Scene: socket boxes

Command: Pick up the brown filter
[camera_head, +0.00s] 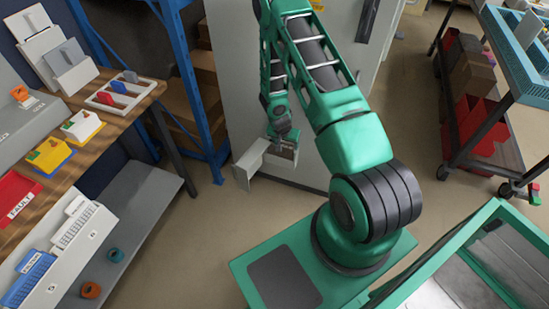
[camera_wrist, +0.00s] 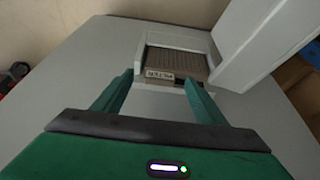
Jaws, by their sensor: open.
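The brown filter (camera_wrist: 178,63) sits inside a light grey housing (camera_wrist: 170,38) in the wrist view. It has a ribbed top and a pale label reading FILTER on its near face. My gripper (camera_wrist: 159,79) is open and empty. Its two green fingers point at the filter's labelled end, one toward each side of it. I cannot tell whether they touch it. In the head view my gripper (camera_head: 282,136) hangs at the front of a tall grey cabinet (camera_head: 233,75). The filter is hard to make out there.
A grey door or panel (camera_wrist: 262,42) stands out right of the housing, close to my gripper; it also shows in the head view (camera_head: 248,165). A wooden workbench (camera_head: 60,180) with socket boxes is at left, a blue rack (camera_head: 190,90) behind it. A cart (camera_head: 480,120) stands at right.

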